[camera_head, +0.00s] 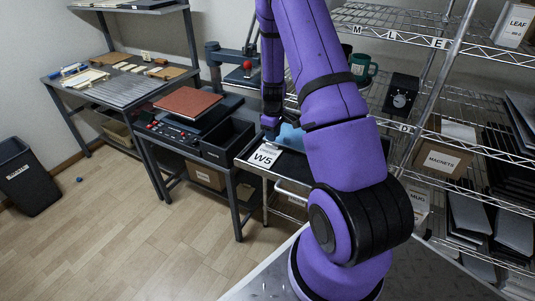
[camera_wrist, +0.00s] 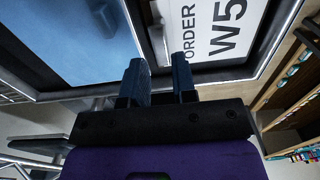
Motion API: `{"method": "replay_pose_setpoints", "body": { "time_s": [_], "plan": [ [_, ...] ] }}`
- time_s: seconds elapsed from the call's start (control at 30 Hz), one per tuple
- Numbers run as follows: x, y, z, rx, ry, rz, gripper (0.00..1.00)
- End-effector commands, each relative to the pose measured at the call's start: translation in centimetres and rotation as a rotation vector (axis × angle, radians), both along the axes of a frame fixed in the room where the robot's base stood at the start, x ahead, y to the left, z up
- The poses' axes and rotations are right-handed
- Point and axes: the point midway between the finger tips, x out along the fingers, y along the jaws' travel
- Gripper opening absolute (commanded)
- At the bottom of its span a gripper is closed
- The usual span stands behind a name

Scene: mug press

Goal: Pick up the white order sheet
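The white order sheet (camera_head: 264,156), marked W5, lies flat in the dark cart tray (camera_head: 243,161), near its front left edge. In the wrist view the sheet (camera_wrist: 215,32) shows at the top, with "ORDER W5" printed sideways. My gripper (camera_head: 271,130) hangs above the tray, just beyond the sheet in the head view, partly hidden by its own wrist. In the wrist view its two dark fingertips (camera_wrist: 159,75) stand apart with nothing between them. The sheet lies beyond the fingertips there, and I see no contact. A light blue item (camera_head: 291,137) lies in the tray beside the sheet.
A bench with a red-topped press (camera_head: 188,102) and a black bin (camera_head: 228,142) stands left of the cart. A wire rack at right holds a green mug (camera_head: 361,66) and a magnets box (camera_head: 441,158). Open wooden floor lies at front left.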

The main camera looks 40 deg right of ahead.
Motion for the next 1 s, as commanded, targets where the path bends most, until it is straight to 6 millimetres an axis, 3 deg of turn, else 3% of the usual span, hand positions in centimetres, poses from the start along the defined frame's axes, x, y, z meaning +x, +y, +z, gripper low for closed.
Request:
{"method": "replay_pose_setpoints", "body": {
  "time_s": [0.3,0.57,0.6,0.7,1.0],
  "plan": [
    [0.1,0.1,-4.0,0.001,0.001,0.0,0.26],
    [0.2,0.1,-4.2,0.0,0.0,0.0,0.26],
    [0.1,0.1,-4.2,0.0,0.0,0.0,0.23],
    [0.1,0.1,-4.2,0.0,0.0,0.0,0.0],
    [0.1,0.1,-4.2,0.0,0.0,0.0,0.0]
  ]
}}
